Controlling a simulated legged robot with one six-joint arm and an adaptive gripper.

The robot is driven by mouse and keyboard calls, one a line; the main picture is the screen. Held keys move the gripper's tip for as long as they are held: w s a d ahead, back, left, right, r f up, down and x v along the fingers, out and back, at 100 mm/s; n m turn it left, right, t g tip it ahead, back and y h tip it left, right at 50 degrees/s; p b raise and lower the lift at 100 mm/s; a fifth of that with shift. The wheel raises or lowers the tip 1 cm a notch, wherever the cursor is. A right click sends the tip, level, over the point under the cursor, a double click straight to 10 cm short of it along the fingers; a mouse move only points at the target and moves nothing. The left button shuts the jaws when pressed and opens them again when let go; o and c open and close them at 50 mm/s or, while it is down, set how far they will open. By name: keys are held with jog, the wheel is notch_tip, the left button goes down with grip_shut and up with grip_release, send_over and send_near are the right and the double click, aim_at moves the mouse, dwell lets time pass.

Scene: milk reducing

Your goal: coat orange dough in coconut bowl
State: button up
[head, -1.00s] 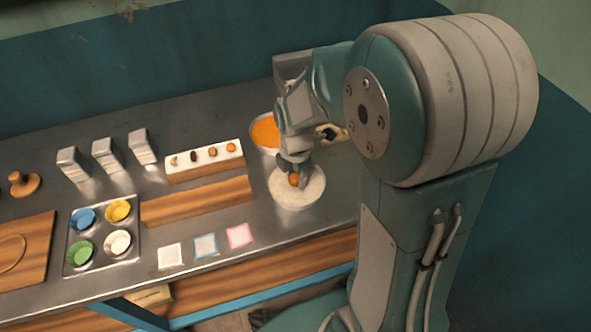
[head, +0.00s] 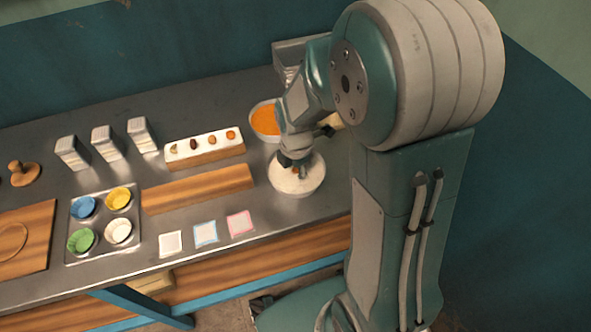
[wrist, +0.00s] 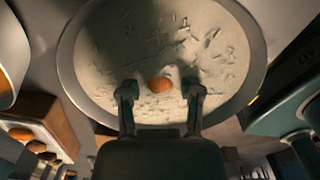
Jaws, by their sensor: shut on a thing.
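The coconut bowl (head: 310,184) is a wide pale bowl full of white flakes at the right end of the counter. It fills most of the wrist view (wrist: 190,45). My gripper (head: 297,166) is over the bowl, pointing down, with its fingertips low near the flakes. It is shut on the small round orange dough (wrist: 160,85), which shows between the two fingers (wrist: 160,92) in the wrist view. In the head view the dough is mostly hidden by the fingers. I cannot tell whether it touches the flakes.
A bowl of orange filling (head: 264,121) stands just behind. A white-topped wooden block (head: 204,150) with several small pieces, a bare board (head: 198,189), three coloured squares (head: 205,234) and a tray of coloured cups (head: 100,222) lie to the left.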

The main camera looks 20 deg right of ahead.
jog(key=shift+f, duration=0.25)
dwell(0.6)
jog(key=shift+s+d, duration=0.3)
jog(key=shift+s, duration=0.05)
dwell(0.4)
jog(key=shift+w+d, duration=0.1)
jog(key=shift+d, duration=0.2)
jog(key=shift+w+d, duration=0.1)
jog(key=shift+w, duration=0.15)
